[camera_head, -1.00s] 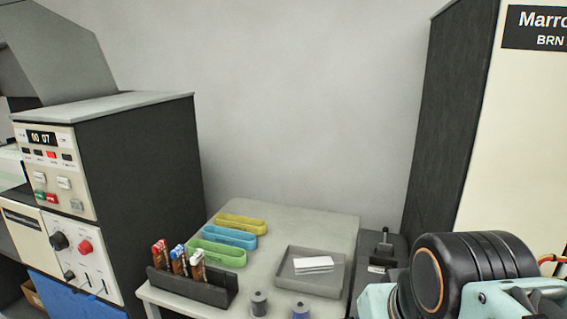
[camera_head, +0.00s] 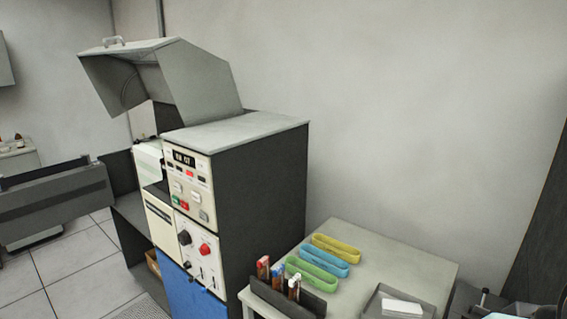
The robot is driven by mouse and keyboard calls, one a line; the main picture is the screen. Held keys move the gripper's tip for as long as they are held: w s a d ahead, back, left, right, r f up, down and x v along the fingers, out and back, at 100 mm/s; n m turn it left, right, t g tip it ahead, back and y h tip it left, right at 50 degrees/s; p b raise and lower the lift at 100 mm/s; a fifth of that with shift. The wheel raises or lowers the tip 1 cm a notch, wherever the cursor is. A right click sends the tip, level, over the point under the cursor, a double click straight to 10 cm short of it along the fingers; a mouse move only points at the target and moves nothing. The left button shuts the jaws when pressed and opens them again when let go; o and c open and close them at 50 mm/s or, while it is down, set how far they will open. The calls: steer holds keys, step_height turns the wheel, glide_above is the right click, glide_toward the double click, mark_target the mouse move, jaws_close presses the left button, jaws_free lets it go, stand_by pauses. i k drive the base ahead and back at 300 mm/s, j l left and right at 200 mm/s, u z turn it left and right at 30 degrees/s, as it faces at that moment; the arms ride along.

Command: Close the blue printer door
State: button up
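A tall printer-like machine (camera_head: 262,165) with dark sides and a cream control panel (camera_head: 190,185) stands left of centre. A blue panel (camera_head: 192,292) covers the lower front of this machine, below the knobs, and its bottom is cut off by the picture edge. It looks flush with the front, but I cannot tell whether it is a door or fully shut. A grey hood (camera_head: 195,80) at the machine's upper left is tilted up, with a handle on top. My gripper is not in view.
A side table (camera_head: 395,257) right of the machine holds yellow, blue and green holders (camera_head: 330,256), a dark marker rack (camera_head: 285,298) and a grey tray (camera_head: 375,308). A grey low unit (camera_head: 55,200) stands at the left. Tiled floor (camera_head: 85,275) is open at the lower left.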

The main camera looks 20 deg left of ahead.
mark_target(39, 200)
steer(key=j+u, duration=0.2)
steer(key=u, duration=0.15)
steer(key=i+j+u, duration=0.15)
steer(key=j+u, duration=0.25)
steer(key=i+j+u, duration=0.25)
steer(key=j+u, duration=0.15)
steer(key=j, duration=0.15)
steer(key=i+j+u, duration=0.6)
steer(key=u, duration=0.2)
steer(key=i+j+u, duration=0.25)
steer(key=u, duration=0.15)
steer(key=i+u, duration=0.4)
steer(key=i, duration=0.8)
steer(key=i+z, duration=0.15)
steer(key=i, duration=0.4)
steer(key=i+j+z, duration=0.2)
steer(key=i, duration=0.4)
steer(key=i+j+z, duration=0.15)
steer(key=i+z, duration=0.25)
steer(key=i+j+z, duration=0.55)
steer(key=z, duration=0.2)
steer(key=i+j+z, duration=0.2)
steer(key=z, duration=0.2)
